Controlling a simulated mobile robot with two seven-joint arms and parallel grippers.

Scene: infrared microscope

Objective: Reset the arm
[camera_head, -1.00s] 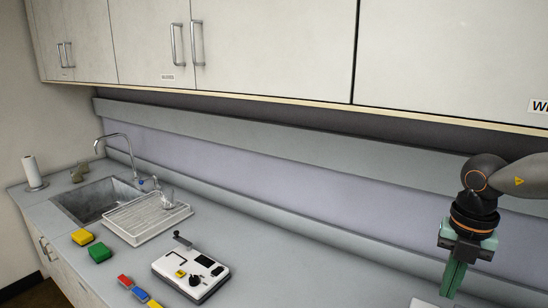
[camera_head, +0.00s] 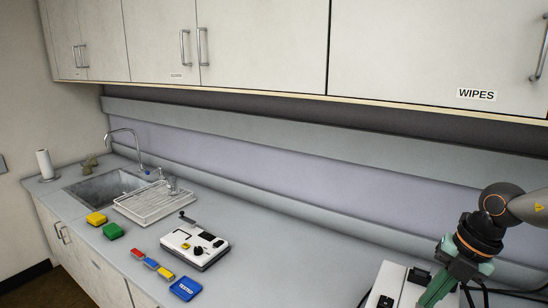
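My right arm comes in from the right edge, and its green-fingered gripper (camera_head: 434,290) points down over the right part of the counter. The fingers are seen from the side and partly cut by the bottom edge, so whether they are open or shut does not show. The gripper is in front of a white instrument (camera_head: 393,283) with dark parts and cables; I cannot tell if they touch. My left gripper is not in view.
The counter (camera_head: 290,245) holds a white device (camera_head: 195,246), a blue "TESTED" tray (camera_head: 186,288), several small coloured blocks, yellow (camera_head: 96,218) and green (camera_head: 113,231) sponges, a dish rack (camera_head: 155,203) and a sink (camera_head: 95,189). Wall cabinets (camera_head: 260,45) hang above. Mid-counter is clear.

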